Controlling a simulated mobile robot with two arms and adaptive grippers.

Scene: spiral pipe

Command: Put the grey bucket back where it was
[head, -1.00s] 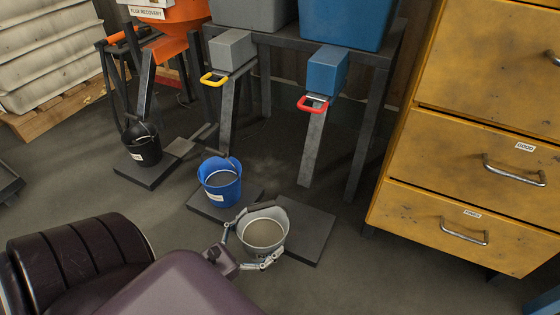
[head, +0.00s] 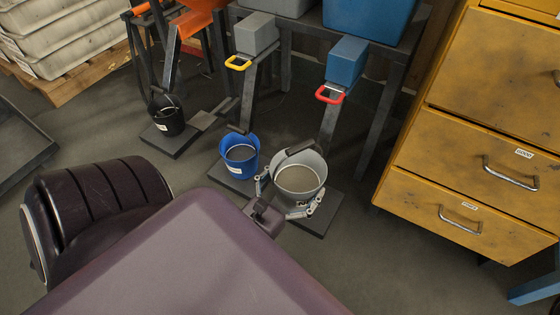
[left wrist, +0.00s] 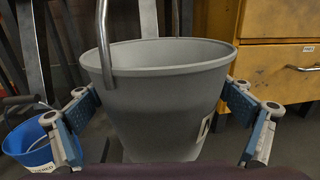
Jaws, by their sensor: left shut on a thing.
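The grey bucket (head: 312,180), with its handle raised, is upright over the dark square pad (head: 324,223) on the floor, hiding much of it. My left gripper (head: 290,192) is shut on the bucket, one finger on each side of its wall. In the left wrist view the bucket (left wrist: 165,95) fills the middle, its rim level, between the two blue finger pads of the gripper (left wrist: 165,108). I cannot tell whether the bucket's base touches the pad. My right gripper is not in view.
A blue bucket (head: 239,160) stands close on the left on its own pad, and a black bucket (head: 168,120) is farther left. Above the pad are a blue chute with a red handle (head: 330,95) and a metal leg. Yellow drawers (head: 470,165) stand at the right.

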